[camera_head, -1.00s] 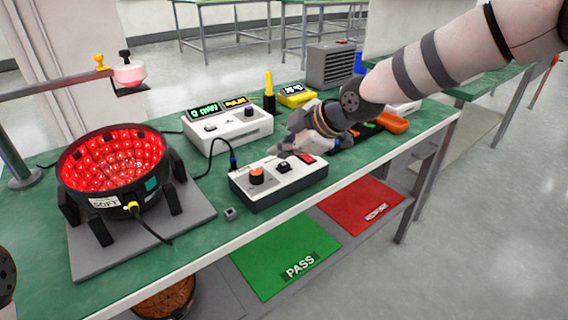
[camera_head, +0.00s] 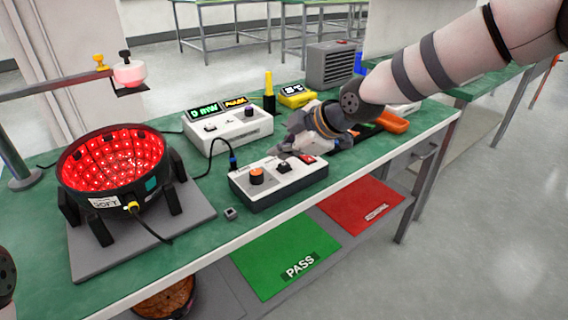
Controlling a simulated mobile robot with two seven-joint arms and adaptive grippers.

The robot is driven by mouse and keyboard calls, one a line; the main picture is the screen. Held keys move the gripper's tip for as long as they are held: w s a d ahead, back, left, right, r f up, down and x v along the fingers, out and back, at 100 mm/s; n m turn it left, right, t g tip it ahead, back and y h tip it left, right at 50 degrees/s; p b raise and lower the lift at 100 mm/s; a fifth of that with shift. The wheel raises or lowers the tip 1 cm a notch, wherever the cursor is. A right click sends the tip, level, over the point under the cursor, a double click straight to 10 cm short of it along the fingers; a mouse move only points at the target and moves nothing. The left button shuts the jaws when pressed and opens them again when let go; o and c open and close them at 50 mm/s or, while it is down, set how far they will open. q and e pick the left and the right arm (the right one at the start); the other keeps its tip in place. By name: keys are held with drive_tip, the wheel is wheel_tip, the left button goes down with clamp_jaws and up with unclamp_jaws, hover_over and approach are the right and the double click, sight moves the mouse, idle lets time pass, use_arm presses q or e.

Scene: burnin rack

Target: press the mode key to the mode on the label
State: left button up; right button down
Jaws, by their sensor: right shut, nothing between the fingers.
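A white control box (camera_head: 262,199) with a dark base sits near the table's front edge. It carries an orange knob (camera_head: 256,176), a black key (camera_head: 283,167) and a red switch (camera_head: 307,158). My right gripper (camera_head: 281,151) is shut and empty, its tips low at the box's back edge, just behind the black key; contact cannot be told. A white label (camera_head: 105,202) on the black ring lamp (camera_head: 150,190) seems to read SOFT. A white display unit (camera_head: 228,128) behind shows green and orange text, too small to read surely. My left gripper is out of view.
The lamp glows red inside and stands on a grey plate (camera_head: 95,262). A cable runs from the box to the back. A small grey block (camera_head: 230,213) lies left of the box. An orange tool (camera_head: 393,123) lies to the right, under my right arm.

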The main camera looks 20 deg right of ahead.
sight(283, 166)
drive_tip(key=shift+f, duration=0.35)
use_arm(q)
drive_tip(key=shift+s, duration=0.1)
use_arm(e)
drive_tip(key=shift+f, duration=0.5)
idle(0.6)
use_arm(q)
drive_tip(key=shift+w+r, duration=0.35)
use_arm(e)
drive_tip(key=shift+r, duration=0.95)
use_arm(q)
drive_tip(key=shift+p, duration=0.3)
use_arm(e)
drive_tip(key=shift+r+p, duration=0.6)
drive_tip(key=shift+r, duration=1.95)
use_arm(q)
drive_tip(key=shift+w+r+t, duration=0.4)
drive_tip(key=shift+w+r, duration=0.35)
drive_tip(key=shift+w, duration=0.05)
use_arm(e)
drive_tip(key=shift+f, duration=0.1)
